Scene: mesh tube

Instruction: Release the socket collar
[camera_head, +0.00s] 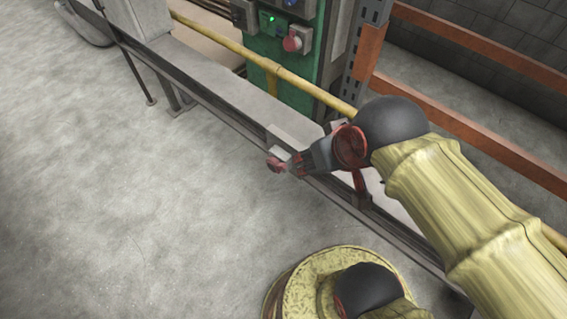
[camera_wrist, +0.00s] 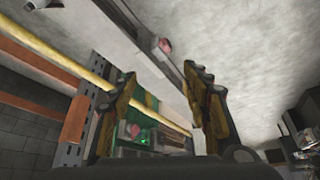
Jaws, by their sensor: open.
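A small pinkish-red round part, which may be the socket collar (camera_head: 274,164), sits at the near side of the long grey rail, beside a pale block. In the wrist view the pinkish part (camera_wrist: 164,46) shows beyond my fingertips, towards the top. My gripper (camera_head: 299,164) is just right of it in the head view and overlaps the rail. In the wrist view my gripper (camera_wrist: 163,78) has its two fingers wide apart, with nothing between them. I cannot tell whether a fingertip touches the part.
A green cabinet (camera_head: 300,85) stands behind, with a green light and a red round fitting (camera_head: 292,43) on a grey box. A yellow pipe (camera_head: 300,86) runs along the rail (camera_head: 205,85). Orange beams (camera_head: 480,140) are at right.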

